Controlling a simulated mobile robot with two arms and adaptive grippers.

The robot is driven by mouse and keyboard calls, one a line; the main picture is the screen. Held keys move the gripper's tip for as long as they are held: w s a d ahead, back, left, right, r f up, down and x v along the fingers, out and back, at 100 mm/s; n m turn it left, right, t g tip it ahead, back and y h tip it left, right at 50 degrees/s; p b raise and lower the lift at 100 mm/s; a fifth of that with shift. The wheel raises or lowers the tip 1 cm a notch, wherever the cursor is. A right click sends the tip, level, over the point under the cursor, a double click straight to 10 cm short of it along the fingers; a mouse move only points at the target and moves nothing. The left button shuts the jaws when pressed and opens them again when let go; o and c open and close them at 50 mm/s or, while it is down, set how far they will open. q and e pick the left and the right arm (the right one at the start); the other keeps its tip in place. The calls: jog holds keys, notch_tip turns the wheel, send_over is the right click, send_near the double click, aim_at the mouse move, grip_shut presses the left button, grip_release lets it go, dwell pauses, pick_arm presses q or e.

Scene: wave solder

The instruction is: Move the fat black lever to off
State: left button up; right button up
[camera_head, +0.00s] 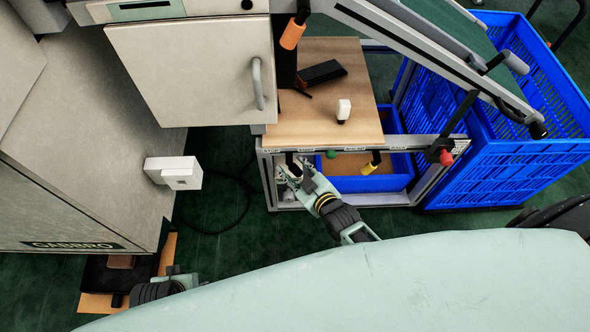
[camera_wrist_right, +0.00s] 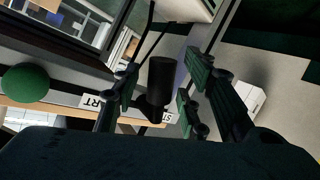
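A fat black lever (camera_wrist_right: 160,82) stands out from the machine's front rail, and in the right wrist view it lies between the fingers of my right gripper (camera_wrist_right: 163,88). The fingers are open, with a visible gap on both sides of the lever. In the head view my right gripper (camera_head: 296,177) is at the left end of the rail, just below the black lever (camera_head: 290,159), whose lower part is hidden. My left gripper (camera_head: 178,282) is at the lower left, and its fingers are too hidden to judge.
A green knob (camera_wrist_right: 25,82) sits beside the lever near a START label; in the head view, a yellow handle (camera_head: 370,167) and a black lever with a red part (camera_head: 446,157) lie further right. A blue crate (camera_head: 500,165) stands at the right and a white box (camera_head: 174,172) at the left.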

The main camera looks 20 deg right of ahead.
jog(key=shift+w+f, duration=0.1)
jog(key=shift+w, duration=0.1)
grip_shut()
dwell(0.3)
